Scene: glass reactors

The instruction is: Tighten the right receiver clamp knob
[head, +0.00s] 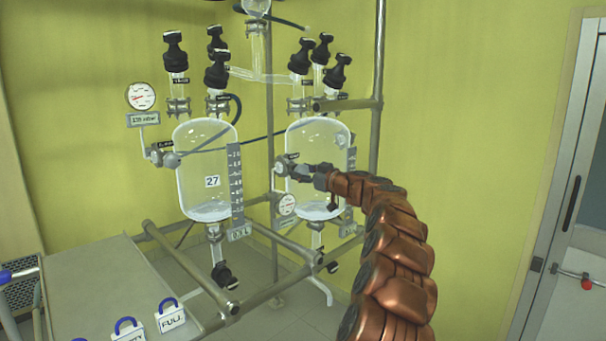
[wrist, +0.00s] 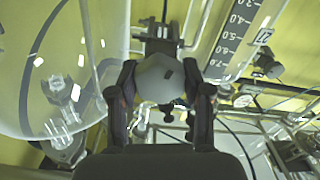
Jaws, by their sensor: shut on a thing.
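The right receiver (head: 317,140) is a clear glass vessel with a graduated scale strip, behind my gripper in the head view. Its wall and a scale strip (wrist: 240,30) also show in the wrist view. My gripper (head: 302,172) reaches in from the right to the receiver's left side. In the wrist view my gripper (wrist: 159,80) has one finger on each side of a grey rounded clamp knob (wrist: 160,75) and is shut on it. The knob's far side and the clamp behind it are mostly hidden.
The left receiver (head: 205,150), marked 27, stands beside it with its own side clamp (head: 165,157). A small gauge (head: 287,204) is just below my gripper. Metal frame bars (head: 178,262) run in front. A bench (head: 95,285) with signs is at lower left.

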